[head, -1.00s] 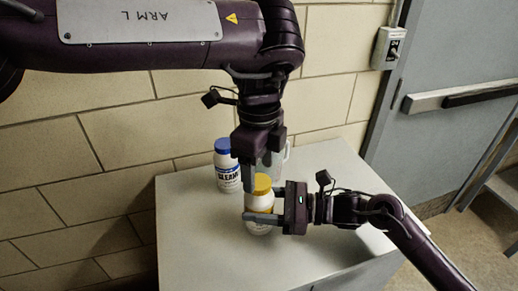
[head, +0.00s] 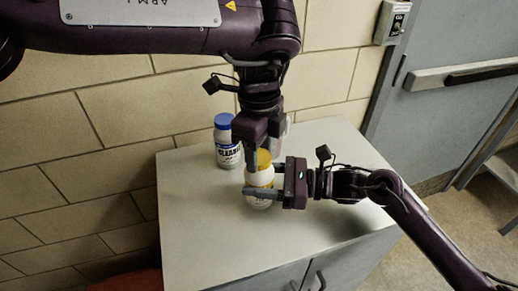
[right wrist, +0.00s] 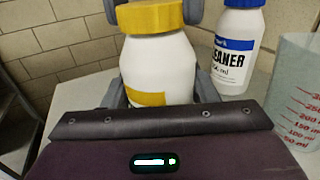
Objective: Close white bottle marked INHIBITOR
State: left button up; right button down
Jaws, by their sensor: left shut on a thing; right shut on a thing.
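A white bottle with a yellow cap (head: 264,157) stands upright on the cabinet top; its lettering is not legible in the head view. In the right wrist view the white bottle (right wrist: 160,65) shows a yellow label band, and the yellow cap (right wrist: 150,17) sits on its neck. My left gripper (head: 258,160) points down from above and is shut on the cap, with a grey finger on each side of it. My right gripper (head: 256,186) comes in level from the right and is shut around the bottle's body. The far finger is mostly hidden in the head view.
A white CLEANER bottle with a blue cap (head: 227,143) stands behind and left. A clear graduated beaker (right wrist: 297,85) stands nearby, mostly hidden in the head view. The grey cabinet top (head: 190,225) is free at the front and left. A tiled wall (head: 60,140) stands behind.

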pick_arm(q)
jog(key=m, duration=0.6)
jog(key=shift+c, duration=0.2)
jog(key=m, duration=0.5)
jog(key=shift+m, duration=0.3)
jog(key=o, duration=1.2)
notch_tip(320, 180, up, 12)
pick_arm(e)
jog(key=shift+c, duration=2.4)
grip_release()
